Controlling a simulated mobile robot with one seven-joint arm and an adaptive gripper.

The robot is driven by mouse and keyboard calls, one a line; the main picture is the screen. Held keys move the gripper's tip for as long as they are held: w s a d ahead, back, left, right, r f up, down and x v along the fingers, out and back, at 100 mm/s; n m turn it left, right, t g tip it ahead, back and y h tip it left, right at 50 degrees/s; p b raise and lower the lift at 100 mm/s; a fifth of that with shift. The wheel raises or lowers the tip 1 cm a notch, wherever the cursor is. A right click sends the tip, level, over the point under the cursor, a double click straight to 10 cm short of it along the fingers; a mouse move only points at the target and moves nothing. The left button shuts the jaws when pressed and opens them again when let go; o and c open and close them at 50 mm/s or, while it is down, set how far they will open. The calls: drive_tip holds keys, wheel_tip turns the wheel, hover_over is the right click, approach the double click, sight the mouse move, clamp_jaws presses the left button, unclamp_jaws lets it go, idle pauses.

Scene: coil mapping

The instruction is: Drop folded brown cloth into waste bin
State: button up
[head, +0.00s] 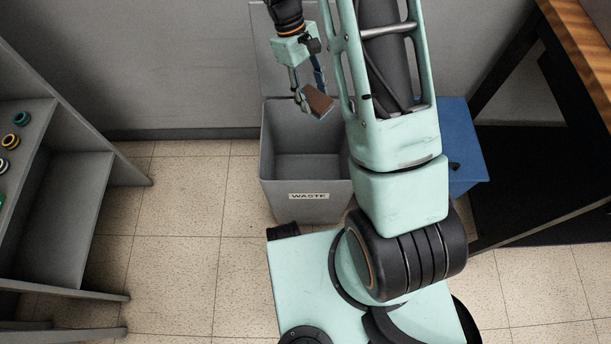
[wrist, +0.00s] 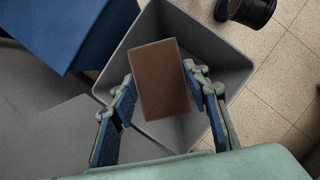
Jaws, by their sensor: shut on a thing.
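The folded brown cloth (head: 318,101) is a small flat brown block in the head view. It also shows in the wrist view (wrist: 160,80), between the two blue-padded fingers. My gripper (head: 308,98) is shut on the cloth; in the wrist view its fingers (wrist: 160,90) sit on either side of it. The grey waste bin (head: 304,207) stands on the floor with a "WASTE" label on its front. Its top is open and the inside that shows looks empty. In the wrist view the bin (wrist: 222,45) lies beneath the cloth, which is over the opening. My arm hides the bin's right part in the head view.
A blue box (head: 462,150) stands right of the bin, partly behind my arm. A grey shelf (head: 65,215) with several coloured rings is at the left. A wood-topped table (head: 585,40) is at the right. Tiled floor (head: 180,200) is clear between shelf and bin.

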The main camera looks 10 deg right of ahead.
drive_tip(key=f+b, duration=0.1)
drive_tip(key=b, duration=0.1)
drive_tip(key=w+f+n+b, duration=0.1)
drive_tip(key=f+b, duration=0.1)
drive_tip(key=f+n+b, duration=0.1)
drive_tip(key=f+b, duration=0.1)
drive_tip(key=shift+w+f+t+h, duration=0.15)
drive_tip(key=shift+w+t+h, duration=0.15)
drive_tip(key=shift+w+h, duration=0.1)
wheel_tip(320, 180, down, 6)
drive_tip(key=b, duration=0.4)
drive_tip(key=shift+b, duration=0.4)
drive_tip(key=o, duration=1.1)
drive_tip(key=v, duration=1.2)
drive_tip(key=shift+s, duration=0.1)
